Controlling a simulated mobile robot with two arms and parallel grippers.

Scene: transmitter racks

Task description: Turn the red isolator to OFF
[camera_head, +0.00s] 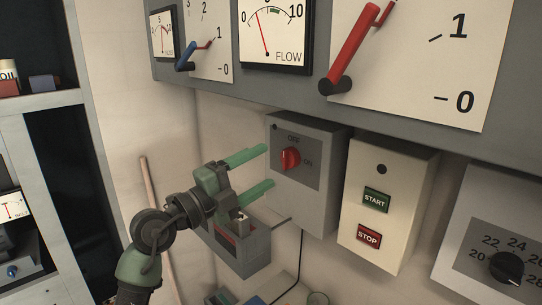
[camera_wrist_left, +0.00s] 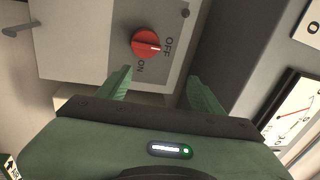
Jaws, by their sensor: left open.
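The red isolator is a round red knob (camera_head: 290,158) on the front of a grey box (camera_head: 320,198), with OFF above it and ON to its right. It also shows in the left wrist view (camera_wrist_left: 146,43). There the white mark on its ridge points right, roughly toward the OFF label, and ON lies below. My left gripper (camera_head: 268,167) is open and empty, its two green fingers left of the box face and pointing toward it.
A cream START/STOP box (camera_head: 390,205) stands right of the isolator box. A panel with gauges and a large red lever (camera_head: 352,52) hangs above. A rotary dial box (camera_head: 505,235) is at the right. A small grey box (camera_head: 245,255) sits below my left gripper.

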